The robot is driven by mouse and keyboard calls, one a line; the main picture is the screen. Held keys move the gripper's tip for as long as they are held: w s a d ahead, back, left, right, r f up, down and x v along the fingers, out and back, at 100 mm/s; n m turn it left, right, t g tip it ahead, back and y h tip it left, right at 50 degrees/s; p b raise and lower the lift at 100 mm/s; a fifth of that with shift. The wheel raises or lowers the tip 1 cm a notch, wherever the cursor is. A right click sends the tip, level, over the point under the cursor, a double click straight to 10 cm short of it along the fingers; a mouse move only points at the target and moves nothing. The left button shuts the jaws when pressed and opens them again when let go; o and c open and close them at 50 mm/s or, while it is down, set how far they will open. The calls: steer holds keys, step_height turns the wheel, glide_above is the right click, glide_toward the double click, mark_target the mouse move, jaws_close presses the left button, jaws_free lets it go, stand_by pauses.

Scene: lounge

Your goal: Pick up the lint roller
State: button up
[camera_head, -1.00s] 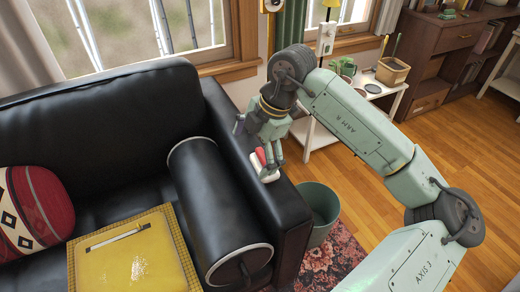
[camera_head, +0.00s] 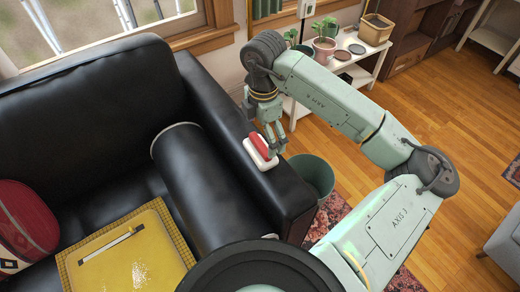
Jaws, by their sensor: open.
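A small red and white item (camera_head: 257,154) lies on top of the sofa's right armrest. It looks like the lint roller, but it is too small to be sure. My gripper (camera_head: 276,150) points down over the armrest, at the right side of this item. It is open, and its fingers partly overlap the item's right edge in the picture. I cannot tell whether they touch it.
The black sofa (camera_head: 100,95) holds a dark bolster (camera_head: 205,185), a red patterned cushion (camera_head: 25,220) and a yellow board (camera_head: 110,275) with a thin stick (camera_head: 108,243). A green bin (camera_head: 312,175) stands right of the armrest. A white plant table (camera_head: 358,70) is behind my arm.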

mark_target(260, 144)
steer(key=f, duration=0.1)
steer(key=f+p, duration=0.1)
steer(key=f, duration=0.2)
steer(key=shift+s+a+f+p, duration=0.2)
steer(key=shift+s+a+p, duration=0.05)
steer(key=shift+a+p, duration=0.1)
steer(key=shift+f, duration=0.4)
steer(key=c, duration=0.9)
steer(key=shift+c, duration=0.2)
